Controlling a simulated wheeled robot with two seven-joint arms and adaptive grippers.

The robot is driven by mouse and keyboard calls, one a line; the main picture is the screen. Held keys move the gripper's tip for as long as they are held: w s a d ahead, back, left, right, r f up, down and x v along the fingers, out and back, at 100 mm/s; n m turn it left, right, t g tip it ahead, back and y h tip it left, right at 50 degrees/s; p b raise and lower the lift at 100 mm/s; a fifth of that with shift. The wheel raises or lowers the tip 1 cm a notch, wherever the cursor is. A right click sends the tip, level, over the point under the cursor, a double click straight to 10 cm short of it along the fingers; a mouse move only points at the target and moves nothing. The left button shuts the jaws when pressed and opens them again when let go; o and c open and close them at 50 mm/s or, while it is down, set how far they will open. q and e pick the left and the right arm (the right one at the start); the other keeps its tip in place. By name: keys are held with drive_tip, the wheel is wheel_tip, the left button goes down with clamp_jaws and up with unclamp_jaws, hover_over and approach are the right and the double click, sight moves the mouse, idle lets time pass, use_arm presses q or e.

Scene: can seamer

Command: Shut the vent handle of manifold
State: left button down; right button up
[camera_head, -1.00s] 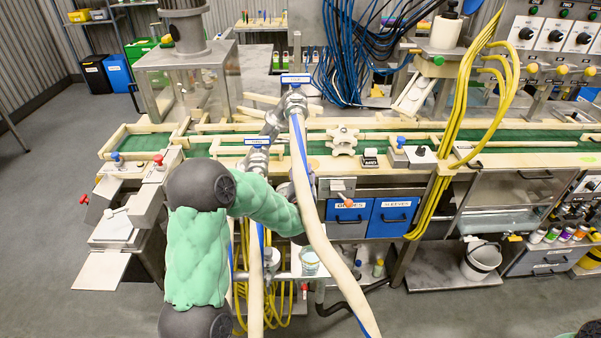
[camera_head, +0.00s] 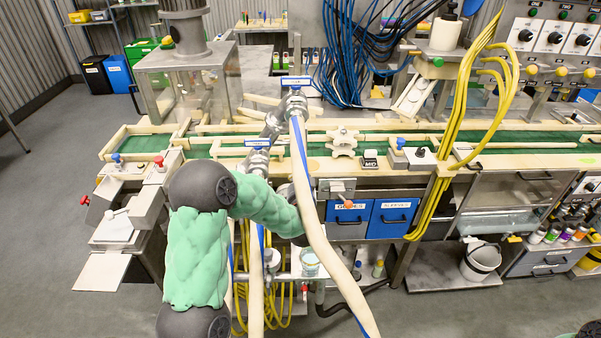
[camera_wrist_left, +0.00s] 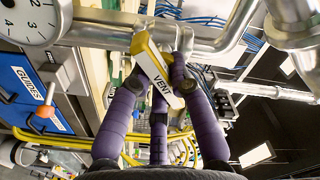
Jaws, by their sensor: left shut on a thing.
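The vent handle (camera_wrist_left: 158,75), a yellow and white bar marked VENT, is in the middle of the left wrist view, set at a slant beside the metal pipework. My left gripper (camera_wrist_left: 165,85), with purple fingers, is shut on it, with fingers on both sides of the bar. In the head view my left arm reaches in to the manifold pipes (camera_head: 272,122), but its gripper and the vent handle are hidden behind the arm and a pale hose. Two blue-and-white lever handles show on the pipes, an upper one (camera_head: 295,81) and a lower one (camera_head: 257,142). My right gripper is out of view.
A pale hose (camera_head: 318,220) hangs in front of the pipes, close to my left arm. Yellow cables (camera_head: 432,195) hang to the right.

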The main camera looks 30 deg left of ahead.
use_arm(q)
drive_tip(key=m+p, duration=0.1)
drive_tip(key=m, duration=0.2)
drive_tip(key=shift+f+m+p, duration=0.2)
drive_tip(key=shift+m+p, duration=0.6)
drive_tip(key=shift+m, duration=1.6)
drive_tip(key=c, duration=1.1)
unclamp_jaws()
drive_tip(key=v, duration=1.2)
drive_tip(key=shift+d+f, duration=0.1)
